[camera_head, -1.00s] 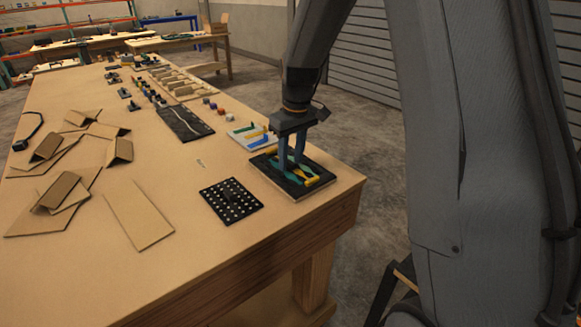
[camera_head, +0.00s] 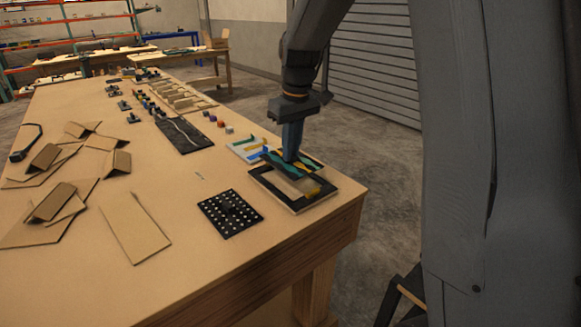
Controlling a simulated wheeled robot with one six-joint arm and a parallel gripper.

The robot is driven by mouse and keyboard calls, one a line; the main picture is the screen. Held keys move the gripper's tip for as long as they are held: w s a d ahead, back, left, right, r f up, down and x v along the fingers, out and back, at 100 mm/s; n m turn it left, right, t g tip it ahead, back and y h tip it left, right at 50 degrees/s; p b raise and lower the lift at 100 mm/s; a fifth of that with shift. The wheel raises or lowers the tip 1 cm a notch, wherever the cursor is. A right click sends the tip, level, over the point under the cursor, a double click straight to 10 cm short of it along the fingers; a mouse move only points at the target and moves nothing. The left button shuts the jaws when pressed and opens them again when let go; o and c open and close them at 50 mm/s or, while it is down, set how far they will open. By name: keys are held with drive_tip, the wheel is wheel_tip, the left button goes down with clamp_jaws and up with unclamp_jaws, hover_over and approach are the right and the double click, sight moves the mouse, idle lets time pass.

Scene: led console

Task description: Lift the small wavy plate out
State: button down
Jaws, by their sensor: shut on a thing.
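My gripper (camera_head: 291,157) is above the near right corner of the table. It is shut on the small wavy plate (camera_head: 309,166), which is dark with teal and yellow wavy bands. The plate is raised and tilted above the far side of a black rectangular frame (camera_head: 271,187). The frame's opening shows a tan floor, with a small yellow part (camera_head: 313,191) at its right side. The fingers hide part of the plate, and the plate hides part of the frame's far edge.
A white board (camera_head: 240,152) with coloured pieces lies just left of the plate. A black perforated plate (camera_head: 230,213) lies left of the frame. A black panel with a wavy white line (camera_head: 184,135) and cardboard pieces (camera_head: 135,228) lie farther left. The table's right edge is close.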

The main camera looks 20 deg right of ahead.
wheel_tip(320, 180, up, 4)
drive_tip(key=shift+f, duration=0.2)
drive_tip(key=shift+r+p, duration=1.5)
drive_tip(key=shift+r, duration=0.65)
